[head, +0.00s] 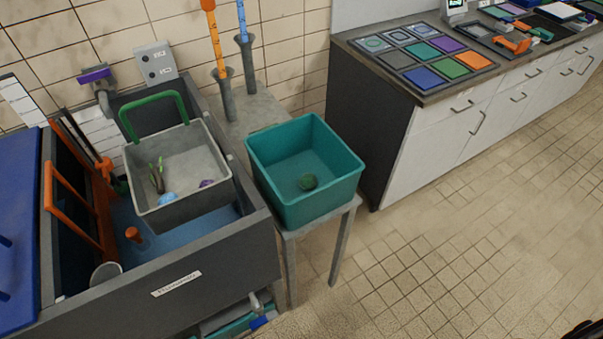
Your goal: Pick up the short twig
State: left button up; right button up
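A thin dark twig-like piece with green shoots (157,177) stands tilted inside the grey basket (202,187) in the head view. It is small, so I cannot tell for sure that it is the short twig. A light blue object (167,199) and a purple object (207,183) lie near it in the basket.
The basket, with a green handle (152,97), sits in a dark water tank (222,262). A cabinet (436,147) stands right; the tiled floor (450,260) is clear.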

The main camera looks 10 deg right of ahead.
aim_at(160, 180)
jog(key=j+u, duration=0.4)
jog(key=k+j+u, duration=0.1)
jog(key=u, duration=0.3)
jog(key=j+u, duration=0.4)
